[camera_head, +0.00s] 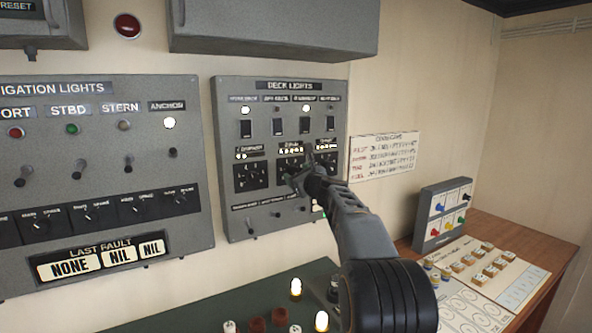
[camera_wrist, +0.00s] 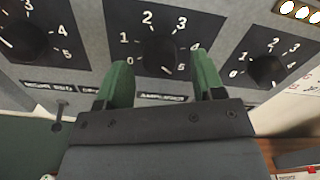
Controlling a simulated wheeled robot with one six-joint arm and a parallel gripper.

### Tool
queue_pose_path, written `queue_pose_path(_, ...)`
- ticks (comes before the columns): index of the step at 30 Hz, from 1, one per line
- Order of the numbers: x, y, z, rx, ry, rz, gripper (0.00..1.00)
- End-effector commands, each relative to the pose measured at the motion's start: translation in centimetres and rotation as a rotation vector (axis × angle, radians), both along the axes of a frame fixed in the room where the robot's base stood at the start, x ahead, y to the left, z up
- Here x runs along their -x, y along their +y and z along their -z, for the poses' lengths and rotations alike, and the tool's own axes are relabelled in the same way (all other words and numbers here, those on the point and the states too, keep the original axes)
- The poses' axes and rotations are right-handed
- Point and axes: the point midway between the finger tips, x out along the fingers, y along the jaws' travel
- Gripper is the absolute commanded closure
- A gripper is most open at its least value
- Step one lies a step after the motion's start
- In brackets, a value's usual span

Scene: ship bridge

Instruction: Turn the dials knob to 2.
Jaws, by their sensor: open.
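The middle knob of three on the deck lights panel (camera_head: 222,150), apparently the dials knob, is black with a white 0 to 5 scale. In the wrist view the knob (camera_wrist: 160,54) sits between and a little beyond my gripper's green fingertips (camera_wrist: 162,72). My gripper is open, one finger on each side, with gaps to the knob. Its pointer is not clear enough to read. In the head view my gripper (camera_head: 298,177) covers much of this dial, and its small label is hard to read.
Similar knobs stand close by, a left one (camera_wrist: 22,38) and a right one (camera_wrist: 266,68). Switches sit above, and small toggles below. A conditions card (camera_head: 384,156) hangs right of the panel. A grey box with coloured knobs (camera_head: 443,213) stands on the wooden desk.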

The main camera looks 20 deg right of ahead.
Motion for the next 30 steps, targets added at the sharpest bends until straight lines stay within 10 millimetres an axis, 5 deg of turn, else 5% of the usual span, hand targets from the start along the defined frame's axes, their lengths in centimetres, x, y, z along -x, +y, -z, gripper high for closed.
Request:
queue_pose_path(15,-1.16,0.19,0.05,0.0,0.0,-0.001,0.39)
queue_pose_path(30,-1.14,0.19,0.05,0.0,0.0,-0.001,0.87)
